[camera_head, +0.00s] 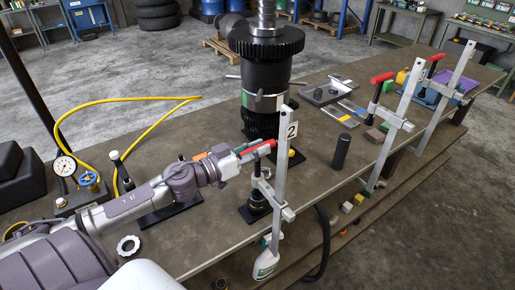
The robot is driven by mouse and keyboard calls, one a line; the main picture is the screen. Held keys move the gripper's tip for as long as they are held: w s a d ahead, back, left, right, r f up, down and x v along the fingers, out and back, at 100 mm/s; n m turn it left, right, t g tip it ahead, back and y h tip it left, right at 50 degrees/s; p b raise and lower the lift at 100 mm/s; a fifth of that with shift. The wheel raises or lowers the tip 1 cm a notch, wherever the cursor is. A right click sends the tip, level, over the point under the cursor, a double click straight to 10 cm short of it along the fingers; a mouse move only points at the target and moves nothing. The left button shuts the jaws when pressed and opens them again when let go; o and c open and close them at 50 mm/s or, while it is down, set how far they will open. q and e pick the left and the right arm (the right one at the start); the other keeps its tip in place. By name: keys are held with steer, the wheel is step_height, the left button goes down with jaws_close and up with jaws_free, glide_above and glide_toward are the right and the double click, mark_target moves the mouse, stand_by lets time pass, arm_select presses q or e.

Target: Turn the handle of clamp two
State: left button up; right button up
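Clamp two is the upright grey bar clamp (280,180) at the table's front edge, with a white tag reading "2" beside its top. Its red handle (262,146) points left from the clamp's screw, slightly tilted. My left gripper (238,158) comes in from the left and its fingertips are at the left end of the red handle. The fingers overlap the handle end in the picture. I cannot tell whether they are closed on it. My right gripper is not in view.
A tall dark gear assembly (265,65) stands behind the clamp. Two more red-handled clamps (384,125) stand to the right. A black cylinder (341,152) stands on the table between. A yellow hose (130,101) and a gauge (65,166) are at left.

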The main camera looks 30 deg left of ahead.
arm_select(q)
jaws_close()
steer(key=shift+h, duration=0.4)
